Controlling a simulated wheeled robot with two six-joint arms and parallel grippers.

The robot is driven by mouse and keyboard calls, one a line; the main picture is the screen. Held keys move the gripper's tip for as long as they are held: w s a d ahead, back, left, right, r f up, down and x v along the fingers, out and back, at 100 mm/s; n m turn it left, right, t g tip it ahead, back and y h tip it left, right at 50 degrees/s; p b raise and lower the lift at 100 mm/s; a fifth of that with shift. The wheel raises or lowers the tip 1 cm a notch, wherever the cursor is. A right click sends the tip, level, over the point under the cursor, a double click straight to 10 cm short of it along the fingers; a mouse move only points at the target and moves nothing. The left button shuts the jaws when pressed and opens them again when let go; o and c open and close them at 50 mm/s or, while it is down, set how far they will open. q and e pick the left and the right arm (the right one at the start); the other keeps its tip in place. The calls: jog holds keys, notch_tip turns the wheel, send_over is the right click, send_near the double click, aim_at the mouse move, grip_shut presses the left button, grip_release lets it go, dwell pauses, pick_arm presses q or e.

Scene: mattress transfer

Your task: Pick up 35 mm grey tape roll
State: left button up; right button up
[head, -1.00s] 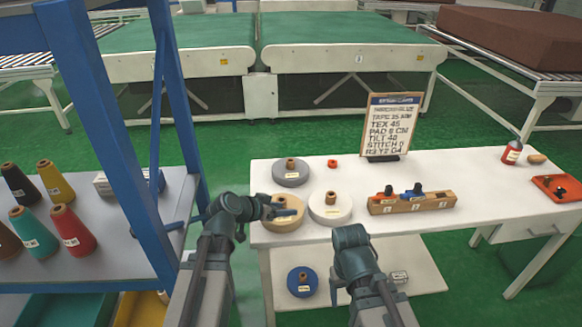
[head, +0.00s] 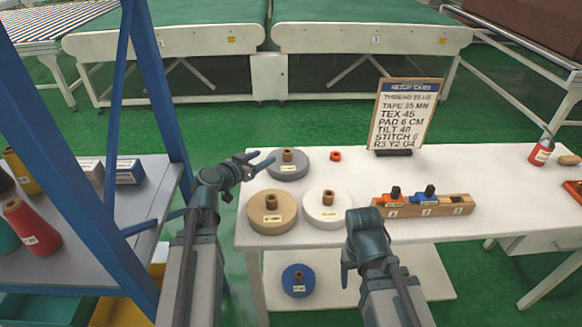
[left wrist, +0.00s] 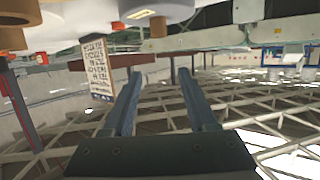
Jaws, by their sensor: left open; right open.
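The grey tape roll (head: 288,167) lies flat at the back left of the white table, with a brown core standing up in its middle. My left gripper (head: 268,163) is at the roll's left side in the head view; I cannot tell whether it touches. In the left wrist view its two fingers (left wrist: 161,95) are apart with nothing held between them. My right gripper (head: 368,232) is at the table's front edge, its fingertips mostly hidden behind its wrist.
A tan roll (head: 272,220) and a white roll (head: 328,216) lie just in front. A small orange ring (head: 336,156), a setup card (head: 404,115) and a wooden block (head: 424,207) stand to the right. A blue roll (head: 299,286) is on the lower shelf. A blue rack post (head: 157,85) stands left.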

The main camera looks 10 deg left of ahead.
aim_at(284, 153)
pick_arm(q)
jog(key=shift+s+f+b+x, duration=0.1)
jog(key=shift+f+b+x, duration=0.5)
jog(key=shift+x, duration=1.15)
jog(key=shift+s+f+b+x, duration=0.15)
jog(key=shift+b+x, duration=0.8)
jog(key=shift+x, duration=0.75)
jog(key=shift+s+f+b+x, duration=0.1)
jog(key=shift+f+b+x, duration=0.5)
jog(key=shift+x, duration=1.15)
jog(key=x, duration=0.1)
jog(key=b+x, duration=0.1)
jog(key=x, duration=0.1)
jog(key=a+b+x, duration=0.1)
jog(key=x, duration=0.1)
jog(key=shift+w, duration=0.2)
jog(key=shift+d+r, duration=0.1)
grip_shut()
jog(key=shift+s, duration=0.1)
